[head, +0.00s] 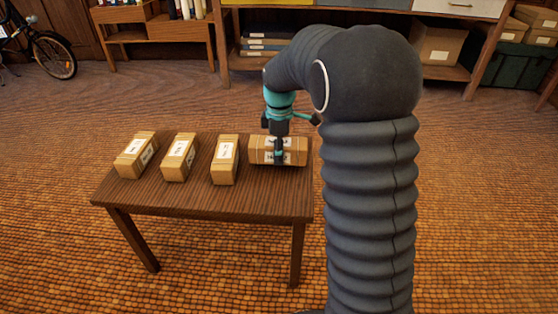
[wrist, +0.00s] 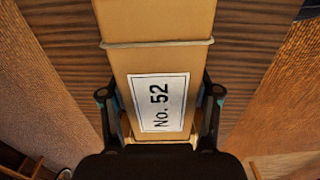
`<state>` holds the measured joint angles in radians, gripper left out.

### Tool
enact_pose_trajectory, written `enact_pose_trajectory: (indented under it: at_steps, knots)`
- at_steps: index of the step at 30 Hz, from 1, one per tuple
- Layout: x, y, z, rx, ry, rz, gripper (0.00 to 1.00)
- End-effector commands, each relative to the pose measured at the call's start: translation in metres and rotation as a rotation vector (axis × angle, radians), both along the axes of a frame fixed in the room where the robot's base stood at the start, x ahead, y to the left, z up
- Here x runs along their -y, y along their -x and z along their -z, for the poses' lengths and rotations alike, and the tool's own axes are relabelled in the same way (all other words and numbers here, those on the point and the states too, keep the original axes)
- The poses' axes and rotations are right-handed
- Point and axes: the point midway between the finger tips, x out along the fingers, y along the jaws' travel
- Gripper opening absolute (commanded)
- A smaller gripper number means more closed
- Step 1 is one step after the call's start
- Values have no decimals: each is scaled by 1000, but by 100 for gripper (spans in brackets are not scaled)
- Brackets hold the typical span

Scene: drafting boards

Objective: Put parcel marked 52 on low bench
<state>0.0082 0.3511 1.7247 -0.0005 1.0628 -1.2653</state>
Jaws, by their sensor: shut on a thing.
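The parcel marked 52 (wrist: 158,63) is a tan box with a band around it and a white label reading "No. 52" in the wrist view. In the head view the same parcel (head: 297,151) lies crosswise at the right end of a low brown wooden bench (head: 225,204). My gripper (head: 278,158) is over it from above, and its two fingers are shut on the parcel's sides. In the wrist view my gripper (wrist: 160,108) has a finger on each side of the box. The parcel appears to be on or just above the bench top; I cannot tell which.
Three other labelled parcels stand on the bench: one at left (head: 136,155), one beside it (head: 179,157) and one near the middle (head: 225,160). Shelves with boxes (head: 437,43) and a bicycle (head: 50,50) are at the back. Carpet around the bench is clear.

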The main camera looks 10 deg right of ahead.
Motion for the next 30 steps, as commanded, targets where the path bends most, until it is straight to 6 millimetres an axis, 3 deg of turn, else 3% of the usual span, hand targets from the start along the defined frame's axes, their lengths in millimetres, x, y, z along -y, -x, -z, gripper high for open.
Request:
enact_pose_trajectory:
  at_steps: [9,20,21,24,30]
  knots:
    - [0,0,37,-1,0,1,7]
    - [0,0,40,-1,0,1,7]
    - [0,1,40,-1,0,1,67]
    - [0,1,40,-1,0,1,87]
    - [0,1,40,-1,0,1,87]
